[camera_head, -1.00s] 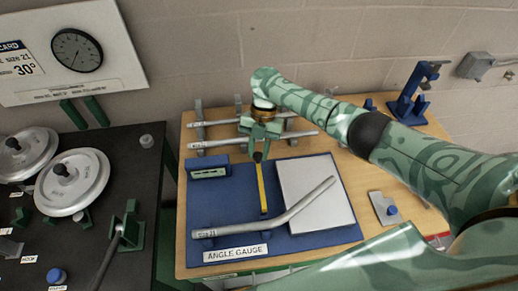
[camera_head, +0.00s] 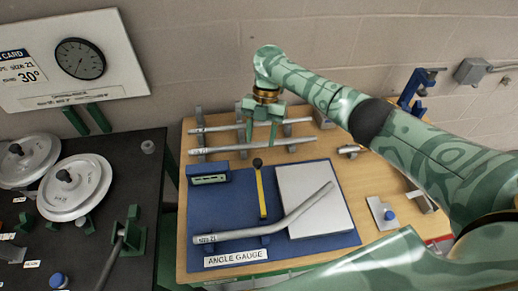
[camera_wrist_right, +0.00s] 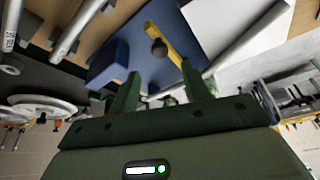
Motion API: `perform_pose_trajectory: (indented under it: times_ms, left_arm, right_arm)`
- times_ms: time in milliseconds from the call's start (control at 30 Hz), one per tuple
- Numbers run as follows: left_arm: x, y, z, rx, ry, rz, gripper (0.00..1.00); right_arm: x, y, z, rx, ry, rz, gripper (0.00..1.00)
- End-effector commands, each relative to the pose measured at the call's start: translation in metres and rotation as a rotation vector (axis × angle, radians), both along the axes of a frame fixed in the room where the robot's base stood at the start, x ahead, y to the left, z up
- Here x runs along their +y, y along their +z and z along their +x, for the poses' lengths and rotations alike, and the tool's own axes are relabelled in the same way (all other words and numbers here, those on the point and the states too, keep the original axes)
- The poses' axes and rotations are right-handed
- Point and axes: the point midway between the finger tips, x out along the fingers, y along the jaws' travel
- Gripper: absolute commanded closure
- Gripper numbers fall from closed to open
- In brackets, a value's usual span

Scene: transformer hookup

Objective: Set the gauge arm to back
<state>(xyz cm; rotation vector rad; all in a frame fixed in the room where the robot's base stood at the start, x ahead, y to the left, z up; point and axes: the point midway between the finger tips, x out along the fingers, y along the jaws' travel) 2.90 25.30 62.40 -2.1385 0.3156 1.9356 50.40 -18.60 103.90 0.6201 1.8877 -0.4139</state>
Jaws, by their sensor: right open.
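The gauge arm (camera_head: 262,195) is a yellow bar with a black knob (camera_head: 257,162) at its far end. It lies over the blue angle gauge board (camera_head: 222,212) and points toward the back, leaning slightly left. My right gripper (camera_head: 262,138) is open and empty, behind and apart from the knob. The right wrist view shows its two fingers (camera_wrist_right: 160,88) spread, with the yellow arm (camera_wrist_right: 172,42) and knob (camera_wrist_right: 158,48) beyond them. A bent grey pipe (camera_head: 285,222) lies across the front of the board. My left gripper is not in view.
A blue display box (camera_head: 209,178) and a pale plate (camera_head: 310,195) flank the gauge arm. Straight pipes (camera_head: 225,150) lie on a rack behind. A small plate with a blue knob (camera_head: 382,212) is at right. A black bench (camera_head: 140,185) stands left.

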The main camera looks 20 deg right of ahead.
Motion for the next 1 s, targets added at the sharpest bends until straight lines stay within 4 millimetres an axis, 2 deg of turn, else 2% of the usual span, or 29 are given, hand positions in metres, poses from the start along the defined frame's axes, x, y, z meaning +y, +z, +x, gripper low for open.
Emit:
perform_pose_trajectory:
  times_ms: [33, 200, 400, 1000]
  left_arm:
    - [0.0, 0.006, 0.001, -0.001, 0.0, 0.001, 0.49]
    - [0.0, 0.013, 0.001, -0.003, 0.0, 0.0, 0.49]
    - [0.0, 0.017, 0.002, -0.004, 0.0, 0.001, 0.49]
    - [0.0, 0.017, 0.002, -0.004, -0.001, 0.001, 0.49]
  right_arm:
    - [-0.003, 0.017, 0.005, -0.004, -0.002, 0.0, 0.52]
    - [-0.013, 0.055, 0.018, -0.002, -0.003, 0.0, 0.52]
    - [-0.019, 0.079, 0.026, 0.0, -0.001, 0.0, 0.52]
    - [-0.021, 0.084, 0.028, 0.002, -0.001, 0.0, 0.52]
